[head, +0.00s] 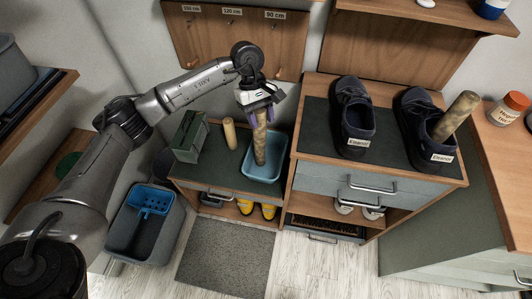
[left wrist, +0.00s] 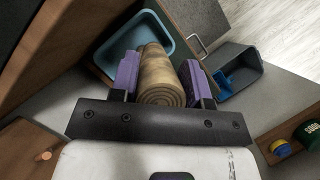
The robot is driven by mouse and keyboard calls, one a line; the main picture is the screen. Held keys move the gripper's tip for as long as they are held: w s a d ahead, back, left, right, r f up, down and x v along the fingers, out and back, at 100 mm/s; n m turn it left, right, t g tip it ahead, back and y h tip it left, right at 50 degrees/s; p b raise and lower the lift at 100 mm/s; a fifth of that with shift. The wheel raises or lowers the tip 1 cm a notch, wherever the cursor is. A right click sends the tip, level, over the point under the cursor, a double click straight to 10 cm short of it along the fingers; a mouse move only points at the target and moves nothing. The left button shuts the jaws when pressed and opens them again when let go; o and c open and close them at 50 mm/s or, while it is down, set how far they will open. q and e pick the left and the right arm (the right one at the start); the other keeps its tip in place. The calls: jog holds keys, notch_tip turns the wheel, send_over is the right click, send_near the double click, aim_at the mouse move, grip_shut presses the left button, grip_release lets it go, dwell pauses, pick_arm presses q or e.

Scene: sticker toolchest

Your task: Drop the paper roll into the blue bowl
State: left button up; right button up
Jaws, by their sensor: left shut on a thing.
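My left gripper (head: 259,103) is shut on a tan, mottled paper roll (head: 260,142) and holds it upright over the blue bowl (head: 275,173). In the head view the roll's lower end lies within the outline of the bowl; I cannot tell whether it touches the bottom. In the left wrist view the roll (left wrist: 160,75) sits between the purple finger pads of the gripper (left wrist: 160,85), with the bowl (left wrist: 118,42) beyond it. The bowl is a light blue rectangular tub on the low cabinet. My right gripper is not in view.
A beige cylinder (head: 230,133) and a green box (head: 190,137) stand left of the bowl. A taller cabinet (head: 390,187) with dark shoes (head: 354,115) stands close on the right. A similar roll (head: 456,116) leans in one shoe. A grey bin (head: 147,237) stands on the floor.

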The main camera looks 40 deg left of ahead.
aim_at(264, 147)
pick_arm(q)
jog(key=shift+w+d+f+n, duration=0.3)
jog(key=shift+d+f+n, duration=0.15)
jog(key=shift+f, duration=0.1)
notch_tip(264, 147, down, 13)
jog(key=shift+s+a+r+b, duration=0.15)
jog(key=shift+r+b, duration=0.05)
jog(key=shift+b, duration=0.15)
notch_tip(264, 147, down, 4)
jog(key=shift+f, duration=0.15)
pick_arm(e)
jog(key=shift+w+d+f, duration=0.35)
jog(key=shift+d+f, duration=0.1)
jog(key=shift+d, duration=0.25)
pick_arm(q)
jog(key=shift+f+b, duration=0.65)
jog(key=shift+b, duration=0.3)
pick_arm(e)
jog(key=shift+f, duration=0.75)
pick_arm(q)
jog(key=o, duration=1.1)
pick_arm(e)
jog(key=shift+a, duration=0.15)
pick_arm(q)
jog(key=shift+r, duration=0.1)
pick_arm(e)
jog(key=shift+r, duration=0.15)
